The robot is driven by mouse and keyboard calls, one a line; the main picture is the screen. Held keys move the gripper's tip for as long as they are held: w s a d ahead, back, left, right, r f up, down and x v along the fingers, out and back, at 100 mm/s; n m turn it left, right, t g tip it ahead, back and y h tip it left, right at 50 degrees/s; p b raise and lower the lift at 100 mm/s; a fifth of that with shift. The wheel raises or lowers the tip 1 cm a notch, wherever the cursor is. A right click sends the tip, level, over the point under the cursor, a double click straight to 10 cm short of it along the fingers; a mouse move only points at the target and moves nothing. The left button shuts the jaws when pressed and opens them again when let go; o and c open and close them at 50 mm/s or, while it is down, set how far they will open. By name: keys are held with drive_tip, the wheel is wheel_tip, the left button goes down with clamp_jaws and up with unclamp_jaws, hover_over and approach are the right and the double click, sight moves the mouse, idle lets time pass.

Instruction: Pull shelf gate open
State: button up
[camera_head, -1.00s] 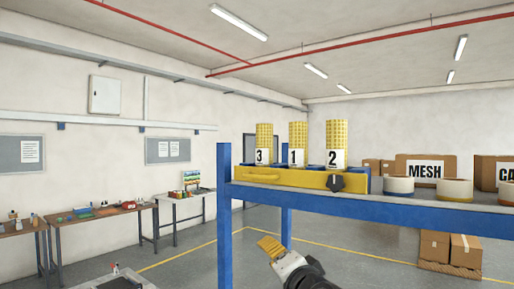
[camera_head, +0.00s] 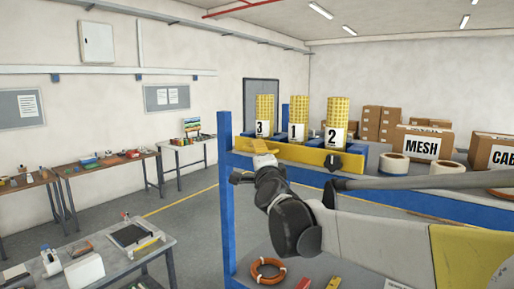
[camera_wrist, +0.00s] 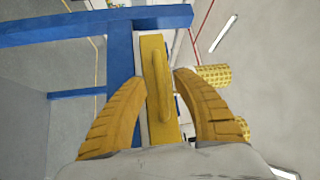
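The shelf gate (camera_head: 305,154) is a long yellow bar along the front of the blue shelf, with a black knob (camera_head: 333,162) at its right part. Mesh rolls labelled 3 (camera_head: 264,115), 1 (camera_head: 298,117) and 2 (camera_head: 336,121) stand upright behind it. In the wrist view the gate (camera_wrist: 168,131) carries a raised yellow handle (camera_wrist: 160,80). My gripper (camera_wrist: 158,85) is open, with its two yellow fingers on either side of the handle and a gap to each. In the head view my gripper (camera_head: 259,145) is at the gate's left end and partly hides it.
A blue post (camera_head: 226,200) stands just left of my gripper. White rolls (camera_head: 394,163) and boxes marked MESH (camera_head: 423,142) are to the right. An orange ring (camera_head: 268,269) lies on a lower shelf. Workbenches (camera_head: 110,160) line the left wall.

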drive_tip(key=shift+w+a+r, duration=0.1)
drive_tip(key=shift+w, duration=0.6)
clamp_jaws()
drive_tip(key=shift+s, duration=0.1)
